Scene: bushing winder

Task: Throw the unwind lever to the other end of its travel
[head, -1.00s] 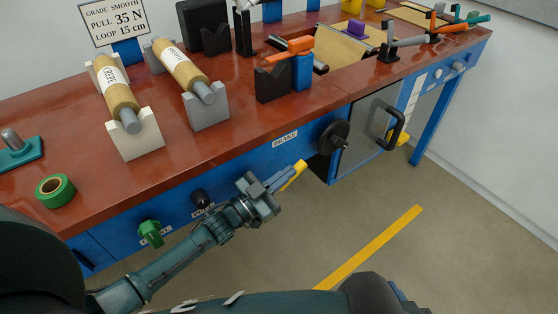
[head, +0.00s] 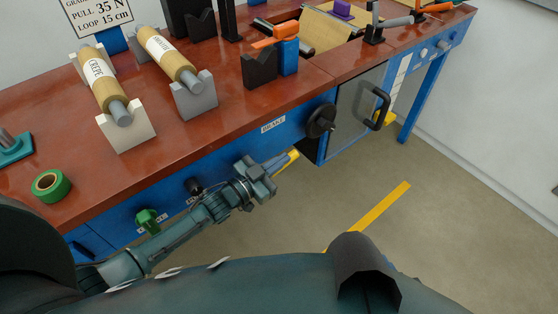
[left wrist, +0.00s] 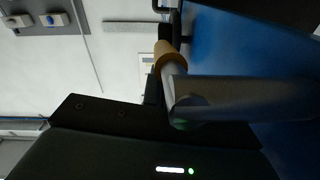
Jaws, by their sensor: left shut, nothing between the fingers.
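A lever with a yellow grip (head: 289,160) stands out from the blue front of the bench, below the BRAKE label; I take it for the unwind lever. Its pivot is hidden behind my left gripper. My left gripper (head: 274,166) is shut and empty, right beside the lever; I cannot tell whether they touch. In the left wrist view the orange-yellow grip (left wrist: 168,55) and a pale rod show close beside a grey finger (left wrist: 240,92). My right gripper is not in view.
A black handwheel (head: 321,121) and a door with a black handle (head: 379,108) are to the right of the lever. A green knob (head: 147,220) and a black knob (head: 193,186) are to the left. Open floor lies in front.

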